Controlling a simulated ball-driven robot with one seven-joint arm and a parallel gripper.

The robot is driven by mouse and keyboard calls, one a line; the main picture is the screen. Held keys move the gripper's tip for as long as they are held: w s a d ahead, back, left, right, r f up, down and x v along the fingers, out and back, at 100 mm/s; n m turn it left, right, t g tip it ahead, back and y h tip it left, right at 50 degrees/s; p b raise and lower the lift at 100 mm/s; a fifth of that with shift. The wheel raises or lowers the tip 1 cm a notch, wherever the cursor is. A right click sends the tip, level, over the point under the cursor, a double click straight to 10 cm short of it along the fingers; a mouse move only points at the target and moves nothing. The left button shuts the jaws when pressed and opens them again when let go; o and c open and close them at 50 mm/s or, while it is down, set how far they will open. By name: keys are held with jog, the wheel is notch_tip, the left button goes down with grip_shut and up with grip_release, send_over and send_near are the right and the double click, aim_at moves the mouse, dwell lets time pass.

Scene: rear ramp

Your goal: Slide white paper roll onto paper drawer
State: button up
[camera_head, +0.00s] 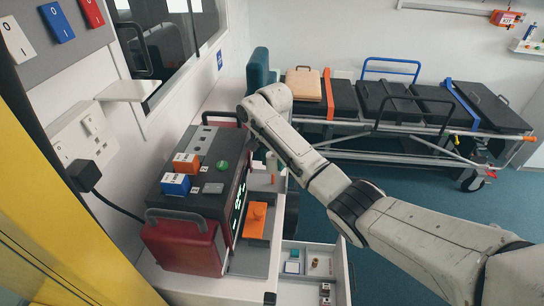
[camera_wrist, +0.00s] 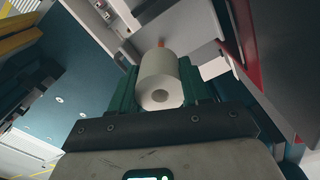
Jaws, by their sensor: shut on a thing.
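In the wrist view my gripper (camera_wrist: 159,82) has green fingers, one on each side of a white paper roll (camera_wrist: 165,76). It is shut on the roll, whose round end with a dark centre hole faces the camera. A small orange piece (camera_wrist: 162,43) shows just beyond the roll's far end; I cannot tell whether they touch. In the head view my arm reaches left to the red and grey device (camera_head: 200,190), and my fingers are mostly hidden. An orange part (camera_head: 256,218) sits low beside the device's front. I cannot tell for sure which part is the paper drawer.
Blue and orange switch blocks (camera_head: 176,184) stand on the device. An open drawer (camera_head: 345,275) with small items is below right of it. A black cable runs from the wall socket (camera_head: 85,140). A stretcher (camera_head: 400,105) stands behind my arm. Blue floor lies between.

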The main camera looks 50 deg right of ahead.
aim_at(273, 175)
jog(key=shift+f+b, duration=1)
jog(key=shift+f, duration=2.15)
jog(key=shift+f, duration=0.45)
jog(key=o, duration=1.1)
notch_tip(273, 175, up, 10)
jog(key=shift+s, duration=0.15)
jog(key=shift+a+r+p, duration=0.1)
jog(key=shift+r+p, duration=0.5)
jog(key=shift+p, duration=0.1)
jog(key=shift+s+f, duration=0.1)
